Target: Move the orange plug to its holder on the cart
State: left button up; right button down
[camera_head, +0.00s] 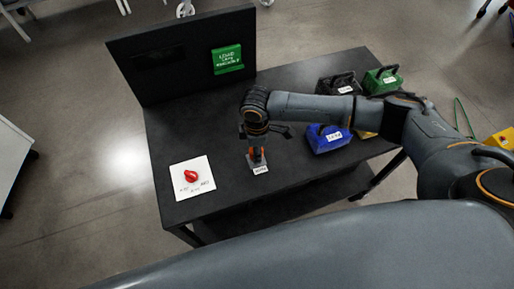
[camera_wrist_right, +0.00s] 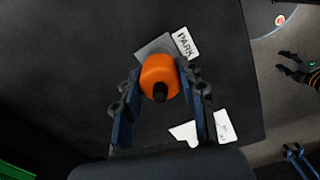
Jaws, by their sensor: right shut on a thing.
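The orange plug (camera_head: 256,155) is at the front of the black cart, below my right wrist. In the right wrist view the orange plug (camera_wrist_right: 159,76), with a dark knob on top, sits between the fingers of my right gripper (camera_wrist_right: 160,95). My right gripper (camera_head: 257,146) is shut on it. A grey block (camera_head: 258,164) with a white label is directly beneath. In the wrist view the label reads PARK (camera_wrist_right: 184,43) and the grey piece (camera_wrist_right: 152,46) is partly hidden. I cannot tell whether plug and block touch.
A red object (camera_head: 191,176) lies on a white card (camera_head: 206,181) at the cart's left. A blue bin (camera_head: 327,139), black bin (camera_head: 338,84) and green bin (camera_head: 382,80) stand right. An upright black panel (camera_head: 185,55) with a green sign (camera_head: 227,59) borders the back.

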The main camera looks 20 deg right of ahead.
jog(key=shift+s+f, duration=0.4)
jog(key=shift+f, duration=0.1)
jog(key=c, duration=1.1)
grip_release()
jog(key=shift+c, duration=0.2)
jog(key=o, duration=0.3)
jog(key=shift+w, duration=0.15)
jog(key=shift+o, duration=0.7)
jog(key=shift+w, duration=0.3)
jog(key=shift+o, duration=0.7)
jog(key=shift+s+r, duration=0.1)
jog(key=shift+r, duration=0.1)
notch_tip(320, 180, up, 7)
jog(key=p, duration=0.7)
jog(key=shift+p, duration=0.35)
